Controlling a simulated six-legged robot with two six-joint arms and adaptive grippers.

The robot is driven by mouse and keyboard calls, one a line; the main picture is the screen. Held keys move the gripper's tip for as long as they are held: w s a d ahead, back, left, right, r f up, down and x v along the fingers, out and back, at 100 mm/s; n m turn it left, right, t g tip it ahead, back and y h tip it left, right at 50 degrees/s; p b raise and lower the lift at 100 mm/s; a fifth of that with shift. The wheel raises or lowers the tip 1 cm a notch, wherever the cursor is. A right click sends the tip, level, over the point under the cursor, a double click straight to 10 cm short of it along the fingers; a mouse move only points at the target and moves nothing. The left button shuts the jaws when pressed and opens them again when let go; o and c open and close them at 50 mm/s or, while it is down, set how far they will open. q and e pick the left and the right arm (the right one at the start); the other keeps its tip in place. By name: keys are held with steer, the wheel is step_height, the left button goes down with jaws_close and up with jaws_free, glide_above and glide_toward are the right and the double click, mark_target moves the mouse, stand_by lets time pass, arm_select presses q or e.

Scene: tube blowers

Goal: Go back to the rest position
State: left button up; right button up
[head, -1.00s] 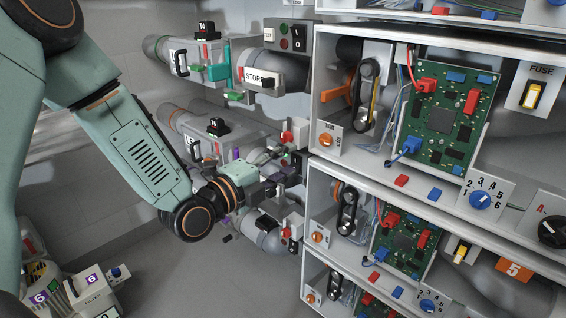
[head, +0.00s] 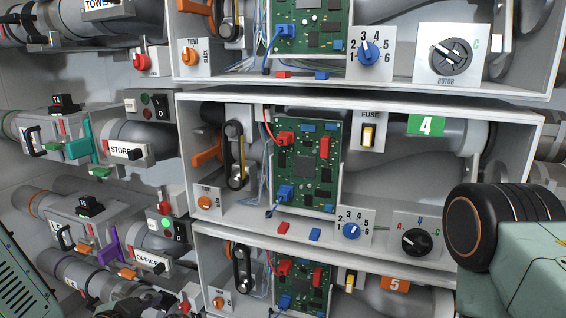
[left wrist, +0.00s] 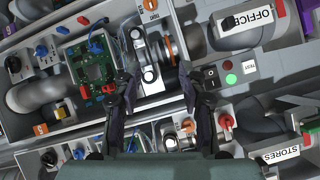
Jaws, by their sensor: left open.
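My left gripper (head: 148,303) shows only in part at the bottom edge of the head view, low in front of the tube blowers on the left. In the left wrist view my left gripper (left wrist: 163,90) has its two dark fingers wide apart, with nothing between them. Beyond the fingers are a shelf bay and the blower labels, tilted in the picture. My right gripper is not in the head view.
A shelf unit (head: 360,96) with stacked bays holds green circuit boards (head: 310,165), dials and fuses. Blowers labelled STORES (head: 124,150) and OFFICE (head: 150,262) stand close on the left. Part of my own arm shows at lower right.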

arm_select(q)
steer(key=s+f+n+g+y+p, duration=0.1)
steer(key=s+f+n+g, duration=0.2)
steer(key=s, duration=1.2)
steer(key=s+f+n+g+y+p, duration=0.1)
steer(key=s+f+n+g, duration=0.3)
steer(key=s+f+g, duration=0.4)
steer(key=s+f, duration=0.6)
steer(key=s, duration=0.2)
steer(key=shift+d+y+p, duration=0.3)
steer(key=shift+d+y, duration=0.1)
